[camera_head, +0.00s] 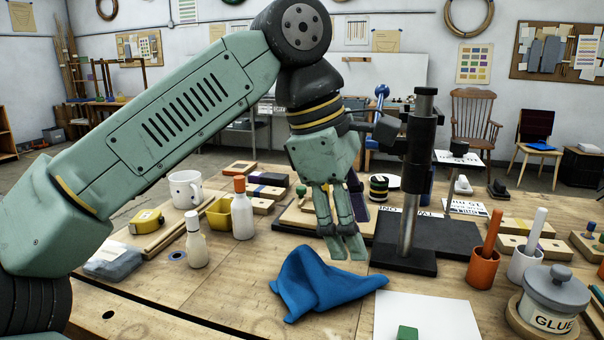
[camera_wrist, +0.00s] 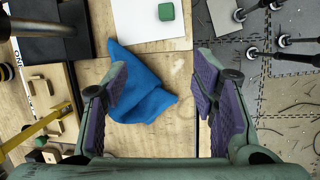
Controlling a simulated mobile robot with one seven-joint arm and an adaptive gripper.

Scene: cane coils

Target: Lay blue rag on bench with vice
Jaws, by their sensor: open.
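The blue rag (camera_head: 318,283) lies crumpled on the near wooden workbench, with a raised fold at its left part. In the wrist view the rag (camera_wrist: 143,92) lies between and beyond my open fingers. My gripper (camera_head: 344,248) points down above and slightly behind the rag in the head view, apart from it as far as I can tell. In the wrist view my gripper (camera_wrist: 160,95) is open and empty, its purple pads apart. A bench with a vice cannot be made out for certain; my arm hides part of the background.
A black press stand (camera_head: 410,190) rises right of my gripper. A white sheet (camera_head: 425,316) with a green block (camera_head: 407,332) lies right of the rag. White bottles (camera_head: 242,210), a mug (camera_head: 186,188) and a glue pot (camera_head: 552,298) stand around. Bare wood lies left of the rag.

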